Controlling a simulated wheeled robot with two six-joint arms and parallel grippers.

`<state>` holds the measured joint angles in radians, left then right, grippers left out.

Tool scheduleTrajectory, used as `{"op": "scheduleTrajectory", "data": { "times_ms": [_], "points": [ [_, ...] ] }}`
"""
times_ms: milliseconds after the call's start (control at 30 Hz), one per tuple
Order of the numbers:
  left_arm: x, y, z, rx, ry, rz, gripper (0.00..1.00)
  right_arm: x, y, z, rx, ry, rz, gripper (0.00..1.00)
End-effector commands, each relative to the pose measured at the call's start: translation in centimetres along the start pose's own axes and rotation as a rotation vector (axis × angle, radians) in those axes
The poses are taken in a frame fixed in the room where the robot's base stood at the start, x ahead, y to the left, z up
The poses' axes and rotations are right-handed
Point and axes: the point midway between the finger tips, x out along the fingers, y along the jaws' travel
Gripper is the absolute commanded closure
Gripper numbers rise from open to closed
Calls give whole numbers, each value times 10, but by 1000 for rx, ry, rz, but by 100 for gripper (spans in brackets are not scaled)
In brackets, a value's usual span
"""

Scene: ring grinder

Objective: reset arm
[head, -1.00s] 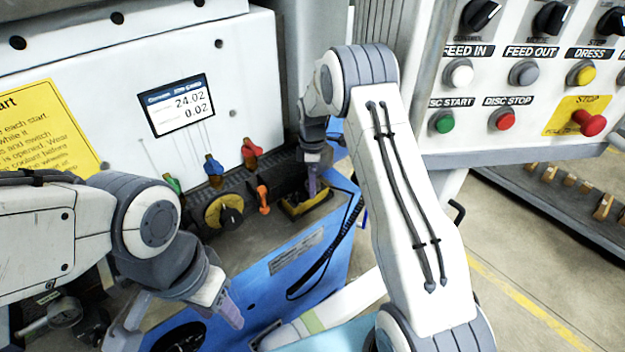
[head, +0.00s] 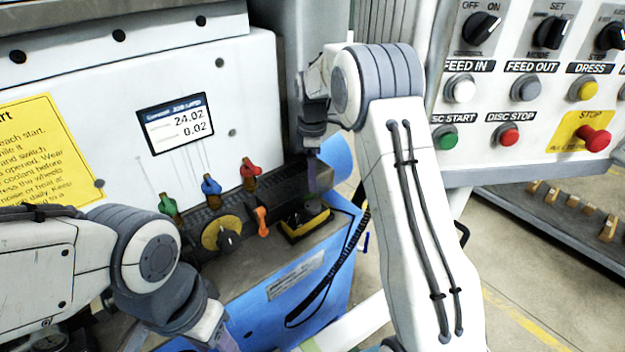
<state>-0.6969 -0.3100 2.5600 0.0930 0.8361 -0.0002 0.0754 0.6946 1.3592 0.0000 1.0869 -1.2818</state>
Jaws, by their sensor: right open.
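My right arm reaches up from the bottom right. Its gripper (head: 312,180) points down above a small black-and-yellow block (head: 307,220) on the blue machine base. The fingers are dark and narrow from this side, the gap between them is hard to see, and I cannot tell whether they touch the block. My left arm comes in from the left. Its gripper (head: 226,342) is at the bottom edge, mostly cut off, so its jaws cannot be judged.
A control panel (head: 540,110) with knobs and buttons stands at the right. A display (head: 178,122) is behind. A shelf (head: 570,220) stands below the panel.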

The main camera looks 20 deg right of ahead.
Motion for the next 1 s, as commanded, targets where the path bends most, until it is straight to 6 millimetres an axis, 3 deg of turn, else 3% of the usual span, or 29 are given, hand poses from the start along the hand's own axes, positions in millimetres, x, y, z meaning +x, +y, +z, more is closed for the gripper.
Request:
{"op": "scheduleTrajectory", "data": {
  "times_ms": [400,467,567,667,800,900,1000],
  "points": [
    [0,0,0,0,0,0,50,-1,-3,-2,2,1,0,9],
    [0,0,0,0,0,0,50,-6,-9,-9,9,3,2,9],
    [0,0,0,0,0,0,50,-19,-36,-31,41,11,5,9],
    [0,0,0,0,0,0,50,-39,-92,-63,105,24,5,9],
    [0,0,0,0,0,0,50,-61,-194,-91,230,47,-2,9],
    [0,0,0,0,0,0,50,-66,-266,-90,322,61,-13,9],
    [0,0,0,0,0,0,50,-63,-326,-76,409,70,-27,9]
  ]
}}
